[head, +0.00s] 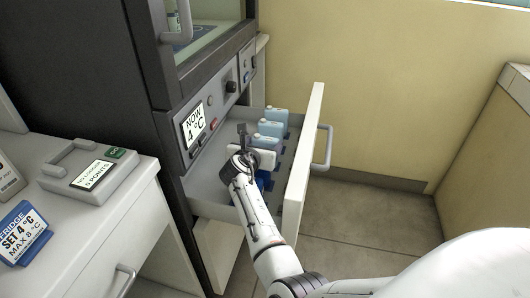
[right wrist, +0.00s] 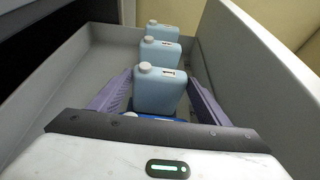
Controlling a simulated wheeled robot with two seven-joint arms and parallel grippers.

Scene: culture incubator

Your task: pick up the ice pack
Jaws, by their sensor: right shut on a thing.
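My right gripper (head: 262,168) reaches down into the open drawer and is shut on a blue ice pack (head: 264,181). The gripper hides most of that pack in the head view. In the right wrist view, a strip of a darker blue pack (right wrist: 165,118) and its pale cap show just past the gripper body, between the two purple-grey fingers. Three light blue ice packs with white caps stand upright in a row behind it; the nearest (right wrist: 160,92) lies just beyond the held one. My left gripper is not in view.
The grey drawer (head: 210,188) is pulled out under the incubator (head: 193,125), its tall white front panel (head: 303,150) and handle (head: 325,148) to the right. A white counter (head: 105,215) with a grey box and a blue sign stands at left. Floor beyond the drawer is clear.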

